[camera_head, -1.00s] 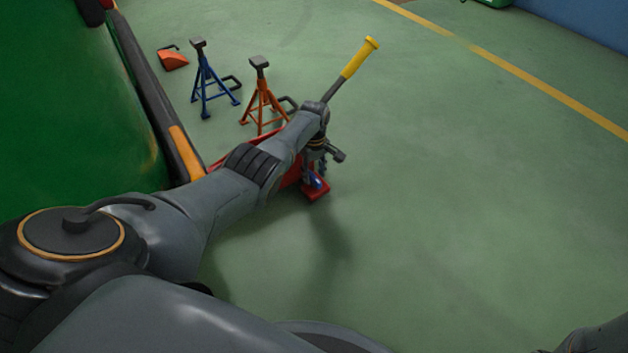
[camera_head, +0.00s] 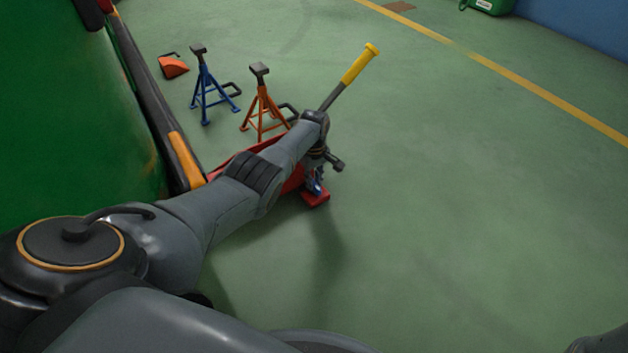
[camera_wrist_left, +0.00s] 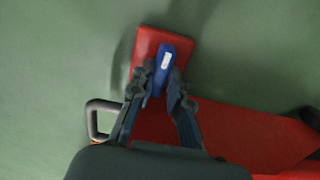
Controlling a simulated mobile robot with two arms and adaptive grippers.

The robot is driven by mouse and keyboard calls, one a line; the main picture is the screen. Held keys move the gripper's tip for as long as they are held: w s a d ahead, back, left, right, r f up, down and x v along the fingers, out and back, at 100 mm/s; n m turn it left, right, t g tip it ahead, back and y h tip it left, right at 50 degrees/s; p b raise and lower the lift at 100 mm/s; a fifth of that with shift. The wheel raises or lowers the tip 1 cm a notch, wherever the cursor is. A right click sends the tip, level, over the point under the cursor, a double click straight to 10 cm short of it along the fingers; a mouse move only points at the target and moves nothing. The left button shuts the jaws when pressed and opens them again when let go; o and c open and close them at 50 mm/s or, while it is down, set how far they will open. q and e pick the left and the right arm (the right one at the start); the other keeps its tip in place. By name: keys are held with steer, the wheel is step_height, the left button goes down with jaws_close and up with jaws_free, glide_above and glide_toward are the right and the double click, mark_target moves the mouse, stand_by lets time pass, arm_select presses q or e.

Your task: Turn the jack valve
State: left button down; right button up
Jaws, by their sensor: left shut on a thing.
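The red jack (camera_head: 315,198) stands on the floor under my left forearm, which hides much of it. Its handle with a yellow grip (camera_head: 355,68) slants up to the right. The blue valve (camera_wrist_left: 163,67) sits on the jack's red end (camera_wrist_left: 144,50), also seen from above in the left wrist view. My left gripper (camera_head: 316,185) points down at that end; in the left wrist view its fingers (camera_wrist_left: 161,88) are on either side of the blue valve and shut on it. My right gripper does not show.
An orange jack stand (camera_head: 262,100) and a blue jack stand (camera_head: 204,88) stand behind the jack. An orange wedge (camera_head: 173,67) lies further back. The green vehicle (camera_head: 70,130) is close on the left. The floor to the right is clear.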

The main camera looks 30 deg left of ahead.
arm_select(q)
steer(key=m, duration=0.8)
steer(key=shift+p, duration=0.35)
steer(key=m, duration=0.5)
steer(key=shift+m, duration=2.3)
steer(key=c, duration=1.3)
jaws_free()
